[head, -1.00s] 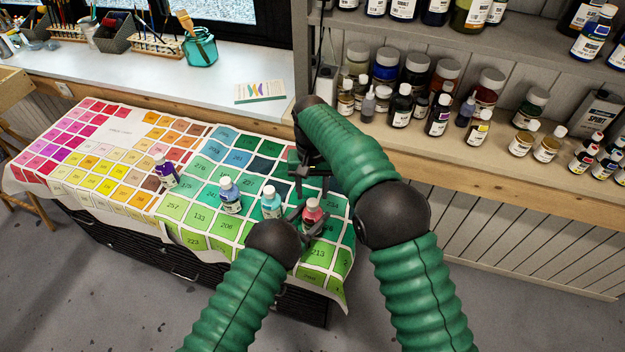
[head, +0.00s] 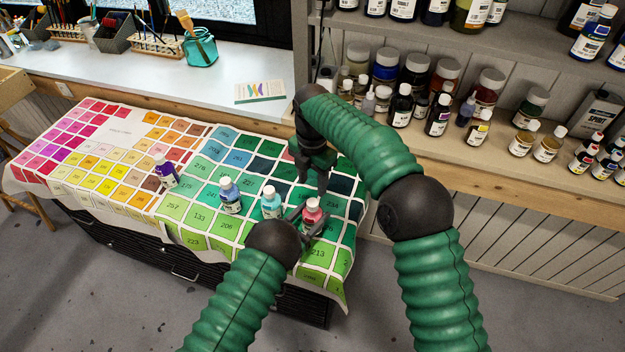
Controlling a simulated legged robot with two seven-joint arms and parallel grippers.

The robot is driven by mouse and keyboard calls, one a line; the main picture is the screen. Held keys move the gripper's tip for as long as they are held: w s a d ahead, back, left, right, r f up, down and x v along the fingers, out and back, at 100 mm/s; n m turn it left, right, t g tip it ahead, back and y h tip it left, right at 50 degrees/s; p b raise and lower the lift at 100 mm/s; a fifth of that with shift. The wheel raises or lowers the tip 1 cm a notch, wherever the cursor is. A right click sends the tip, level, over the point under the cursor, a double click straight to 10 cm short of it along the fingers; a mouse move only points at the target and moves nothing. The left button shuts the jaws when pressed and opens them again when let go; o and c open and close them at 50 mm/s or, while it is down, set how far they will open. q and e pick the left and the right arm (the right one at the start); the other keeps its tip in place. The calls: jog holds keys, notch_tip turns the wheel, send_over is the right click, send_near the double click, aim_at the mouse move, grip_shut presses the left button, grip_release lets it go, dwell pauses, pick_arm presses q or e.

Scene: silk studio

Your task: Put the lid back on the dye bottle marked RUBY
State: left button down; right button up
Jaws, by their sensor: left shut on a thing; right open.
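A small bottle with pink-red contents (head: 312,216) stands upright on the green part of the colour chart, in the head view. Its label is too small to read as RUBY. A pale pink top shows on it; I cannot tell whether this is a seated lid. My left gripper (head: 304,222) is low beside the bottle and shut on it, its fingers partly hidden by its round wrist. My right gripper (head: 322,186) is open and points down, above and behind the bottle, apart from it. I see no separate lid.
Teal (head: 271,203), blue (head: 230,196) and purple (head: 166,171) bottles stand in a row to the left on the colour chart (head: 122,130). A shelf (head: 450,150) full of bottles is behind my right arm. The chart behind the row is clear.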

aim_at(313, 202)
jog(key=shift+f, duration=4)
